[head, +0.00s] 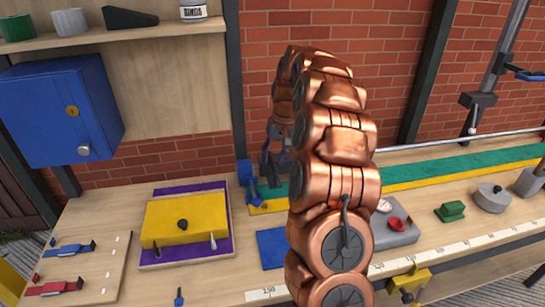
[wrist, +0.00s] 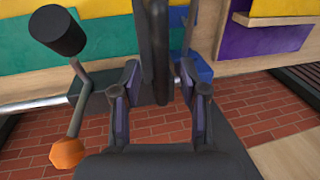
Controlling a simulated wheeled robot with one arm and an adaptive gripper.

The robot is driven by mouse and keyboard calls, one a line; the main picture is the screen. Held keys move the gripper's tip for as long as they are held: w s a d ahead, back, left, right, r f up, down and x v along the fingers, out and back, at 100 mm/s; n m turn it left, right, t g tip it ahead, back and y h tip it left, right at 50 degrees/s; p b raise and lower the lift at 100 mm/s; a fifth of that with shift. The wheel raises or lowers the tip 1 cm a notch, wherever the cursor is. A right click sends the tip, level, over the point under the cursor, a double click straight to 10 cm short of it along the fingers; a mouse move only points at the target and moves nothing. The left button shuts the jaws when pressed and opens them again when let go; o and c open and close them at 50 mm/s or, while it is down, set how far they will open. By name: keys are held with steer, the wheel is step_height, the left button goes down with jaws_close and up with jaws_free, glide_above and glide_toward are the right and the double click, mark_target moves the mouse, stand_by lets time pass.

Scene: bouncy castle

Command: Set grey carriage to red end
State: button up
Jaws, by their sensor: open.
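In the wrist view a dark grey body (wrist: 92,106), which looks like the grey carriage, sits on a silver rod (wrist: 35,105). A dark upright piece (wrist: 152,40) stands between the fingers of my gripper (wrist: 158,72); whether it touches them I cannot tell. My gripper is open, and it also shows in the head view (head: 270,172), by the blue end piece (head: 246,178) of the rail. The blue end shows in the wrist view (wrist: 196,68) too. The carriage is hidden behind my arm in the head view. I see no red end.
Beside the carriage is a lever with a black grip (wrist: 57,31) and orange knob (wrist: 64,153). Green (head: 480,160) and yellow strips run along the bench.

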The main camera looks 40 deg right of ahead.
steer(key=shift+f, duration=0.15)
jaws_close()
stand_by(0.4)
steer(key=shift+a, duration=0.1)
